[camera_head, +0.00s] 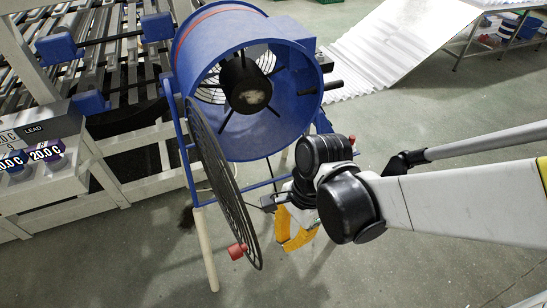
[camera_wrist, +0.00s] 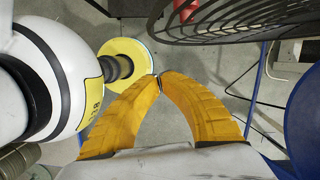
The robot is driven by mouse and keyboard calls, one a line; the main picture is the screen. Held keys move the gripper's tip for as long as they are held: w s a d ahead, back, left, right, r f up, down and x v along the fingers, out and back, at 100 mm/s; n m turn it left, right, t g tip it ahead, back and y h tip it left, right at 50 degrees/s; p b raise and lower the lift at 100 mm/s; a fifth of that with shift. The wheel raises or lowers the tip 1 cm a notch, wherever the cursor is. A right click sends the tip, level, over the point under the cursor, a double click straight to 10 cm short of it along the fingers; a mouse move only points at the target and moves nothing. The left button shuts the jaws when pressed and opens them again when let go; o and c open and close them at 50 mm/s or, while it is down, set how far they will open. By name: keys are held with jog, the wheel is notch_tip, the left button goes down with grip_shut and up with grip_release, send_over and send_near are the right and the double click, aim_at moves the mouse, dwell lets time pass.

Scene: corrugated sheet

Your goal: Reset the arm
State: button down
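My arm reaches in from the right side of the head view, and its black elbow and wrist joints sit in front of the blue fan's lower right. My gripper (camera_head: 290,246) has yellow fingers and hangs below the wrist, just right of the fan's open grille. In the wrist view the two yellow fingertips (camera_wrist: 158,80) meet, and no object shows between them. The blue drum fan (camera_head: 185,65) stands on a blue frame. Its round black grille (camera_head: 222,185) is swung open on the left, and also shows along the top of the wrist view (camera_wrist: 235,22).
A white-framed rack (camera_head: 110,180) with slats stands at the left. A corrugated metal sheet (camera_head: 385,45) slopes down at the back. A table with tubs (camera_head: 507,28) stands at the far right. Open grey floor (camera_head: 450,265) lies at the lower right.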

jog(key=s+a+p+v, duration=0.1)
jog(key=p+v, duration=0.1)
jog(key=v, duration=0.5)
jog(key=w+d+f+n+t+h+b, duration=0.1)
jog(key=w+d+n+t+b, duration=0.1)
jog(key=d+n+t+b, duration=0.2)
jog(key=w+d+f+n+t+h+b, duration=0.1)
jog(key=w+d+f+n+t+b, duration=0.1)
jog(key=d+n+b, duration=0.6)
jog(key=w+t, duration=0.1)
jog(key=t, duration=0.1)
jog(key=shift+w+d+t+b, duration=0.2)
jog(key=shift+w+t+b, duration=0.1)
jog(key=shift+w, duration=0.05)
